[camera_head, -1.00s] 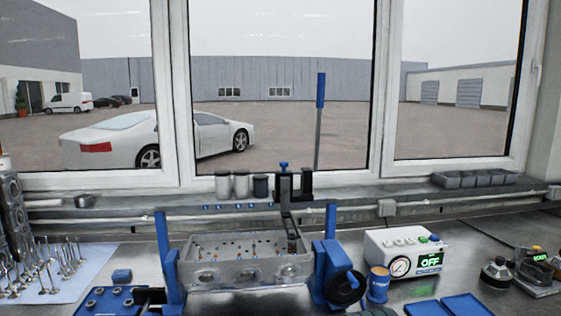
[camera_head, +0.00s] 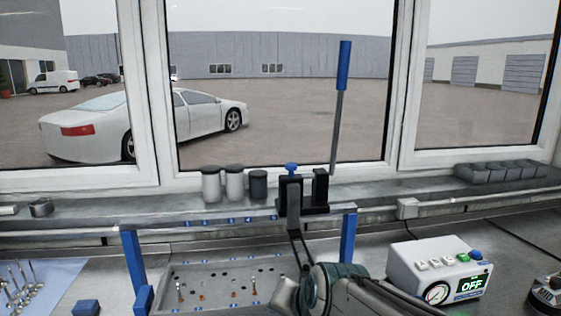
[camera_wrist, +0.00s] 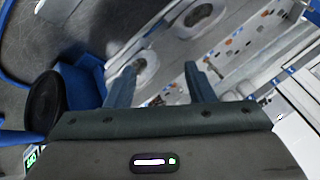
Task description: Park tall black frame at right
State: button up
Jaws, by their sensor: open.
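The tall black frame (camera_head: 292,196) stands in the head view at the middle of the bench's back, over the cylinder head. It has a blue knob on top, a long upright lever with a blue grip (camera_head: 343,66), and a dark arm reaching down toward the head. The grey cylinder head (camera_head: 215,277) sits between blue stand posts (camera_head: 348,238); it also shows in the wrist view (camera_wrist: 245,50). My gripper (camera_wrist: 157,87) is open and empty above the head in the wrist view. In the head view my arm covers the head's right side, and the fingertips cannot be made out.
A white gauge box (camera_head: 440,268) reading OFF stands on the right of the bench. Several canisters (camera_head: 235,184) stand on the back ledge, with grey bins (camera_head: 500,172) farther right. Valves stand on a pale sheet (camera_head: 50,285) at left. A black handwheel (camera_wrist: 44,102) is beside my gripper.

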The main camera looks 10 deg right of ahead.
jog(key=w+a+r+m+t, duration=0.1)
jog(key=w+m, duration=0.1)
jog(key=w+a+r+m+t, duration=0.1)
jog(key=w+r+m, duration=0.1)
jog(key=w+a+r+m+t, duration=0.1)
jog(key=w+r, duration=0.1)
jog(key=shift+w+a+r+m+y, duration=0.15)
jog(key=shift+r+m+y, duration=0.1)
jog(key=shift+m+y, duration=0.15)
jog(key=w+r+m+t+p, duration=0.1)
jog(key=w+r+m+t, duration=0.2)
jog(key=w+r+m, duration=0.3)
jog(key=m+t+h+p, duration=0.25)
jog(key=m+h, duration=0.75)
jog(key=m, duration=1.2)
send_near(290, 166)
jog(key=shift+t, duration=0.45)
jog(key=p+x, duration=0.1)
jog(key=x, duration=0.2)
jog(key=p+x, duration=0.1)
jog(key=x, duration=0.3)
jog(key=p+x, duration=0.2)
jog(key=x, duration=0.2)
jog(key=shift+w+f, duration=0.15)
jog(key=shift+f, duration=0.2)
